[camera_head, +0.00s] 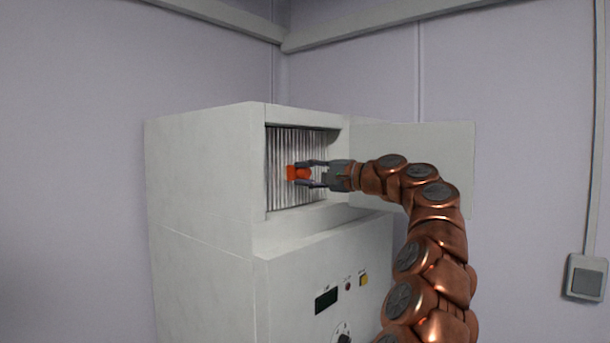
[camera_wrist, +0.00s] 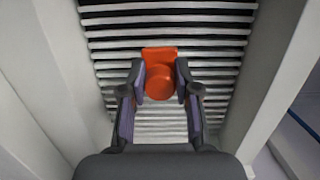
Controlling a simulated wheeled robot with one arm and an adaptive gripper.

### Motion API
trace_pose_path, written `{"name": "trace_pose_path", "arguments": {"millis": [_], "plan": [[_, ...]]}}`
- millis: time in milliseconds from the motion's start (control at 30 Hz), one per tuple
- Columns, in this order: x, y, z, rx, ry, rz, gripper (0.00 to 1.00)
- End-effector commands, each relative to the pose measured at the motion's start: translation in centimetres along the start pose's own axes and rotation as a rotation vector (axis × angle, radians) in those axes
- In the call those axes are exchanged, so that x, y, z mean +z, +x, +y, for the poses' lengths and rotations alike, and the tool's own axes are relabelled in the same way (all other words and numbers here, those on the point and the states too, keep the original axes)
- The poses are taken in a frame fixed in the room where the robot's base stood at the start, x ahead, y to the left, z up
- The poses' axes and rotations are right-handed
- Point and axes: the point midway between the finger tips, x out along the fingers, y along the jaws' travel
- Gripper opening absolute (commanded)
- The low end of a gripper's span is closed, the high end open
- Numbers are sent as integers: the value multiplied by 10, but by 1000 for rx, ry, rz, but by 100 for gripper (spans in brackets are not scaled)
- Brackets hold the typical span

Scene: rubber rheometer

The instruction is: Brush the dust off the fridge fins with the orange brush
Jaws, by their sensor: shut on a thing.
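The orange brush (camera_head: 292,173) is at the front of the fridge fins (camera_head: 282,145), near the middle of the opening. My gripper (camera_head: 310,174) reaches in from the right and is shut on the brush. In the wrist view the brush (camera_wrist: 160,84) sits between the two fingertips (camera_wrist: 160,82), with its flat orange block toward the fins (camera_wrist: 165,25). The fins run as pale parallel slats with dark gaps. I cannot tell whether the brush touches them, and no dust is clear to see.
The white cabinet (camera_head: 200,185) frames the fins in a recess. Its open door (camera_head: 435,150) stands to the right, behind my arm. A lower front panel carries a dark display (camera_head: 326,299), a knob (camera_head: 343,336) and a yellow button (camera_head: 364,280). A grey wall box (camera_head: 586,278) is far right.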

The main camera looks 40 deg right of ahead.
Motion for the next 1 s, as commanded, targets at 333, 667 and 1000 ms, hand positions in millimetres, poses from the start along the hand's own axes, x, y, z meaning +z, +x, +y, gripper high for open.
{"name": "trace_pose_path", "arguments": {"millis": [333, 667, 1000], "plan": [[-18, -4, 2, 5, -6, 5, 0], [-32, -7, 1, 4, -4, 5, 0], [-34, -7, -2, 4, -5, 2, 0]]}}
